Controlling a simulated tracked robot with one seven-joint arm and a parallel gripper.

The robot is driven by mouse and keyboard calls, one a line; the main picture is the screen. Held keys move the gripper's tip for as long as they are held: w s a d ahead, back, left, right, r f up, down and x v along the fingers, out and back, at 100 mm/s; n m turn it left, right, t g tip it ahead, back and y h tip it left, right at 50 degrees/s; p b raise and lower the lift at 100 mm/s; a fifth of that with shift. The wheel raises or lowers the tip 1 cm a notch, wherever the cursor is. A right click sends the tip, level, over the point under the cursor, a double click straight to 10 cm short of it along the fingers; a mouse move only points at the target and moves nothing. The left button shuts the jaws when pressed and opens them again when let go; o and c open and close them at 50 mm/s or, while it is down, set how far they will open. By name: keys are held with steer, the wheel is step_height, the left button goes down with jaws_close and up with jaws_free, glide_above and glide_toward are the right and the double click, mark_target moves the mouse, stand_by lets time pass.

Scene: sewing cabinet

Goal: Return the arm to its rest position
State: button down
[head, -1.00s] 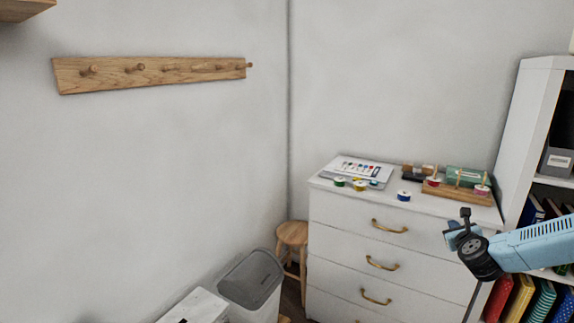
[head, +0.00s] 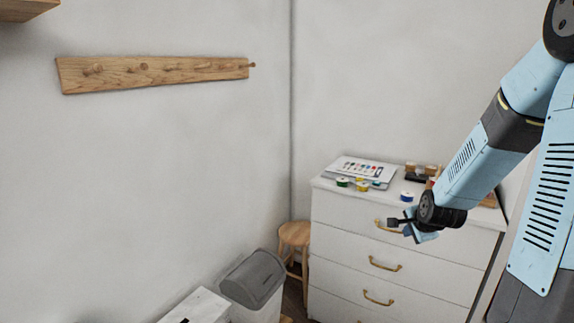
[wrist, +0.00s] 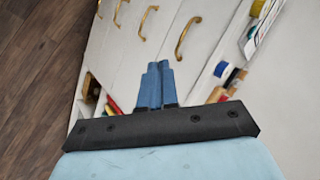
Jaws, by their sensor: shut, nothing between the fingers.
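My gripper (head: 408,228) is in front of the white chest of drawers (head: 345,247) in the head view, near its top drawer and a little below its top edge. My light blue arm reaches down to it from the upper right. In the wrist view, the two blue fingers of my gripper (wrist: 157,84) are together with nothing between them, and the drawer fronts with brass handles show beyond.
On the chest top are a printed sheet (head: 363,169) and small spools, including a green one (head: 343,182) and a blue one (head: 407,196). A wooden stool (head: 294,235) and a grey-lidded bin (head: 252,279) stand left of the chest. A peg rail (head: 150,73) hangs on the wall.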

steer(key=s+a+r+n+g+h, duration=0.1)
steer(key=s+a+r+n, duration=0.35)
steer(key=s+r, duration=0.2)
steer(key=s+a+r+n+g, duration=0.1)
steer(key=s+a+r+n, duration=0.35)
steer(key=r, duration=0.25)
steer(key=s+a+r+n+y, duration=0.1)
steer(key=s+r+n, duration=0.2)
steer(key=s, duration=0.5)
steer(key=s+a+r+n, duration=0.2)
steer(key=s+r+n, duration=0.1)
steer(key=s, duration=0.5)
steer(key=shift+s+a+r+n+g+y, duration=0.2)
steer(key=shift+s+r+n+g+y, duration=0.15)
steer(key=shift+r, duration=0.4)
steer(key=shift+w, duration=0.1)
